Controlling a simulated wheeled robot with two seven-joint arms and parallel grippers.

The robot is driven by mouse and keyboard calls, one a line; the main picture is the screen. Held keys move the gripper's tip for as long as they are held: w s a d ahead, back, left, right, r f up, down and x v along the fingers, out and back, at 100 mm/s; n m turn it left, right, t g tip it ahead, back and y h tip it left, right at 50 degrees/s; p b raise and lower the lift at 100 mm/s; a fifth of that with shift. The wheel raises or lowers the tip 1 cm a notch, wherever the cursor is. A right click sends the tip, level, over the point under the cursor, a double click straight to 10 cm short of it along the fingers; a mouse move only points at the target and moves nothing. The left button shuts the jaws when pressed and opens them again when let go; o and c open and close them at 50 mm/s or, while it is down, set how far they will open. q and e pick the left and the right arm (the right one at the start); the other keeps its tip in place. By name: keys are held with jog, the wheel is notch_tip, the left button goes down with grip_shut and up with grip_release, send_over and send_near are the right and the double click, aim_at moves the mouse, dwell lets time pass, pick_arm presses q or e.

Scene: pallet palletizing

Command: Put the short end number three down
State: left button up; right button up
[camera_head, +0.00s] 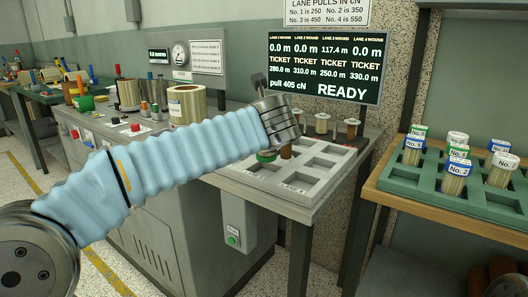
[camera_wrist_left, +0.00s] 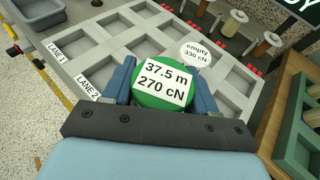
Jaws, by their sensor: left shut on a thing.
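My left gripper (camera_wrist_left: 163,88) is shut on a green-capped spool (camera_wrist_left: 160,82) labelled 37.5 m, 270 cN. In the wrist view its two blue fingers flank the cap, over the grey compartment tray (camera_wrist_left: 88,53) beside the LANE 2 label. Whether the spool touches the tray floor cannot be told. In the head view the green cap (camera_head: 267,156) shows low beside my wrist, over the same grey tray (camera_head: 262,182). A white-capped piece (camera_wrist_left: 196,54) labelled empty, 330 cN stands in the tray just beyond the held spool. My right gripper is not in view.
A green rack (camera_head: 397,184) with several numbered spools stands on the wooden-edged table at right. A display (camera_head: 325,68) reads READY, pull 405 cN. Several spools on pegs (camera_wrist_left: 234,24) stand behind the tray. Several tray compartments are bare.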

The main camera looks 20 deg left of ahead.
pick_arm(q)
jog(key=f, duration=0.1)
jog(key=w+f, duration=0.1)
jog(key=a+f+b, duration=0.1)
jog(key=f, duration=0.1)
jog(key=shift+w, duration=0.2)
jog(key=shift+f, duration=0.5)
jog(key=shift+f, duration=0.2)
jog(key=o, duration=1.1)
jog(key=shift+r, duration=0.25)
jog(key=v, duration=1.2)
jog(key=shift+s+f, duration=0.1)
